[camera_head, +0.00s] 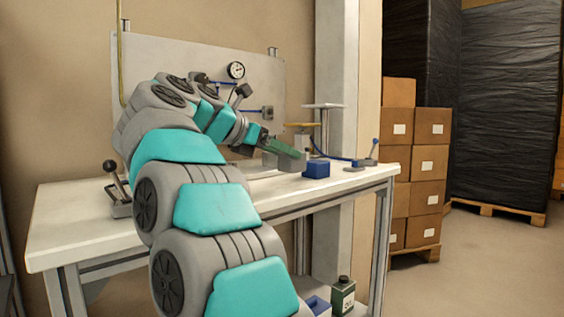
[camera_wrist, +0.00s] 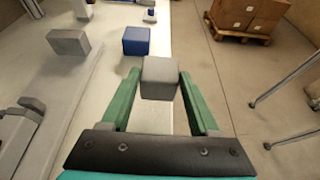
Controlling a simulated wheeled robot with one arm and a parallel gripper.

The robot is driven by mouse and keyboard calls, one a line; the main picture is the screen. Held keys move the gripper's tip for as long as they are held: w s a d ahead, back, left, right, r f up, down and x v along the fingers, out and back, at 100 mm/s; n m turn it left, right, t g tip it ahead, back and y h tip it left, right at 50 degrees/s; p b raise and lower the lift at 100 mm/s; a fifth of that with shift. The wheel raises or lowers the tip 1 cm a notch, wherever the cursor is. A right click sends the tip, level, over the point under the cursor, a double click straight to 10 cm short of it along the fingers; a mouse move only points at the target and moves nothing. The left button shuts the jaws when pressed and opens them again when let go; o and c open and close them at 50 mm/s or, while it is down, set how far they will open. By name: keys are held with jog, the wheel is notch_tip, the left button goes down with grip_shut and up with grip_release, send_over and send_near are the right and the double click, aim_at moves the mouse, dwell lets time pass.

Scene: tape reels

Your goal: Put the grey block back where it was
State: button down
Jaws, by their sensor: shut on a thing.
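In the wrist view, my gripper (camera_wrist: 160,84) is shut on a light grey block (camera_wrist: 160,77), held between the tips of its two green fingers. The held block appears over the front edge strip of the white table. A second grey block (camera_wrist: 68,42) stands on the table to the left, and a blue block (camera_wrist: 136,40) stands a little beyond the held one. In the head view, my gripper (camera_head: 297,152) is low over the right part of the table, left of the blue block (camera_head: 316,168). Grey shows by the fingers there; which block it is I cannot tell.
The white table (camera_head: 85,225) carries a lever (camera_head: 116,185) at left and a stand with a small plate (camera_head: 323,107) at the back right. A gauge panel (camera_head: 190,60) is behind. Stacked cartons (camera_head: 430,160) stand right of the table. Floor is open at right.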

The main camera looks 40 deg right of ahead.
jog(key=shift+w+d+f+p, duration=0.1)
jog(key=shift+w+d+p, duration=0.15)
jog(key=shift+w+d, duration=0.55)
jog(key=shift+w+d+f+p, duration=0.1)
jog(key=shift+w+d+p, duration=0.1)
jog(key=shift+w+d, duration=0.6)
jog(key=shift+w+a+f+b, duration=0.1)
jog(key=shift+w+f+b, duration=0.1)
jog(key=shift+f, duration=0.7)
jog(key=shift+w+a+f+b, duration=0.1)
jog(key=shift+f+b, duration=0.05)
jog(key=shift+f, duration=0.7)
jog(key=shift+f, duration=0.2)
jog(key=shift+c, duration=0.6)
grip_release()
jog(key=shift+r, duration=0.1)
